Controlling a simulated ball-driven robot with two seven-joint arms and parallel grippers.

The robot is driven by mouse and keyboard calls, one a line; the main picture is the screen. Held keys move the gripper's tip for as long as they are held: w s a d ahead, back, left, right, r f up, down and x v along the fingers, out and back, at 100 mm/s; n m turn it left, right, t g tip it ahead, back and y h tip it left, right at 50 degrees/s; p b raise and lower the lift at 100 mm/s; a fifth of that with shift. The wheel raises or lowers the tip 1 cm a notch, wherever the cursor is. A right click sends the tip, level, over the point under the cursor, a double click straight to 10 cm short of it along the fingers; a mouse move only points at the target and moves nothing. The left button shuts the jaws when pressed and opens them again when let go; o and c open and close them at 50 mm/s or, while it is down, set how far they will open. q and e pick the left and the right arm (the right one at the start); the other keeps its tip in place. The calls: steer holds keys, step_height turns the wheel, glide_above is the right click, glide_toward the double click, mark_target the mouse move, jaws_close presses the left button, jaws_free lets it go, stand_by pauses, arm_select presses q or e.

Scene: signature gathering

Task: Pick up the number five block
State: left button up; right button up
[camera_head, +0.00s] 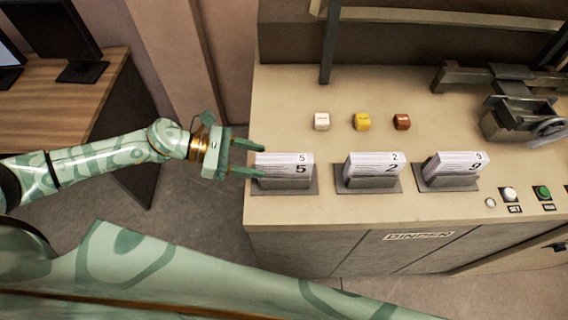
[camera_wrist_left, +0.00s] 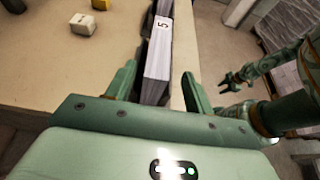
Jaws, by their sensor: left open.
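The number five block (camera_head: 284,165) is a white stack of sheets marked 5, standing in a dark holder (camera_head: 290,187) at the left of the counter. It also shows in the left wrist view (camera_wrist_left: 159,62). My left gripper (camera_head: 262,160) is open at the block's left end. In the left wrist view its fingers (camera_wrist_left: 157,88) lie on either side of the block's near end, with gaps on both sides. My right gripper (camera_wrist_left: 229,82) shows small in the left wrist view, empty with its fingers apart.
Blocks marked 2 (camera_head: 376,165) and 9 (camera_head: 458,166) stand in holders to the right. White (camera_head: 321,121), yellow (camera_head: 361,122) and brown (camera_head: 401,122) cubes lie behind. A metal device (camera_head: 515,115) and buttons (camera_head: 541,192) are at the right. The counter's (camera_head: 270,95) back left is clear.

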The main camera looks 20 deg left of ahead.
mark_target(275, 161)
arm_select(q)
steer(key=p+x, duration=0.1)
steer(key=x, duration=0.3)
steer(key=shift+w+d+r+p, duration=0.1)
steer(key=shift+w+d+p, duration=0.2)
steer(key=shift+p, duration=0.1)
steer(key=shift+w+d+f, duration=0.15)
steer(key=shift+d+f, duration=0.15)
steer(key=shift+d, duration=0.05)
jaws_close()
steer(key=shift+r, duration=0.1)
